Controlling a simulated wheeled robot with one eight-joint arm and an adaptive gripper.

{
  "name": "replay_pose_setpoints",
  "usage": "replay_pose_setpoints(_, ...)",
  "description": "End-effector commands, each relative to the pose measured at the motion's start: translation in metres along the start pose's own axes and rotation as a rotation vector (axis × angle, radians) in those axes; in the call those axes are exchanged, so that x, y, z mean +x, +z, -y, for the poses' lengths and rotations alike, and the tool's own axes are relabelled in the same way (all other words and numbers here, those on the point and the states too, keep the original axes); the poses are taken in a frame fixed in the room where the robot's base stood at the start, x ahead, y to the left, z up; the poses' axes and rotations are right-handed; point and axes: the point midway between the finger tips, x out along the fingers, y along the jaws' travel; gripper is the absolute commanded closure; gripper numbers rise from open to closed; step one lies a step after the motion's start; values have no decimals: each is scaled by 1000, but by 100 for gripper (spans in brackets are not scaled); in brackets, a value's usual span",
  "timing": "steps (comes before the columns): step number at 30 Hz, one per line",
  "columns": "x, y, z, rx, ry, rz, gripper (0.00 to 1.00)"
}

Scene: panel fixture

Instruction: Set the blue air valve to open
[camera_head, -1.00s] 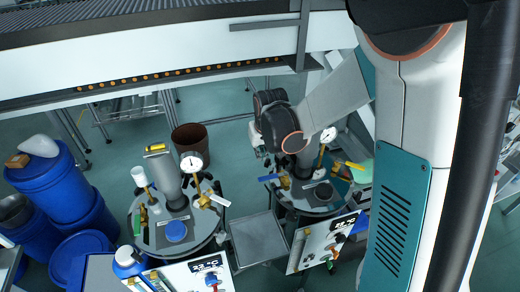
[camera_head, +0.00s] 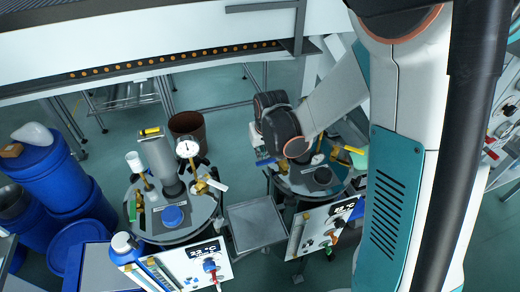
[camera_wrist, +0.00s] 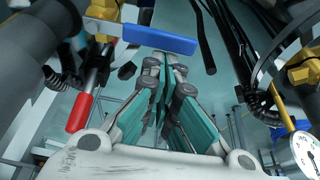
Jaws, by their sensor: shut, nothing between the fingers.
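The blue valve handle (camera_wrist: 160,39) is a flat bar lying crosswise near the top of the wrist view, beside a yellow brass fitting (camera_wrist: 103,10). In the head view the blue handle (camera_head: 265,162) shows at the left edge of the right-hand round station, just below my wrist. My gripper (camera_wrist: 166,62) is shut and empty, its teal fingers together. Its tips appear just below the blue bar in the wrist view; I cannot tell whether they touch it. In the head view my wrist and arm hide the fingers.
A red handle (camera_wrist: 82,112) is left of the fingers and a pressure gauge (camera_wrist: 308,152) is at right in the wrist view. A yellow handle (camera_head: 354,150) is on the station's right. A second round station (camera_head: 150,225) stands left, with a grey tray (camera_head: 256,226) between.

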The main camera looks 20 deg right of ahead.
Motion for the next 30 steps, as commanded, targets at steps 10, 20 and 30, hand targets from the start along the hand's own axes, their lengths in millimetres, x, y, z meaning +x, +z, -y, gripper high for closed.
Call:
replay_pose_setpoints(10,-1,2,1,-32,-12,0,100)
replay_pose_setpoints(20,-2,6,2,-81,-28,0,100)
replay_pose_setpoints(30,-5,16,4,-208,-74,0,100)
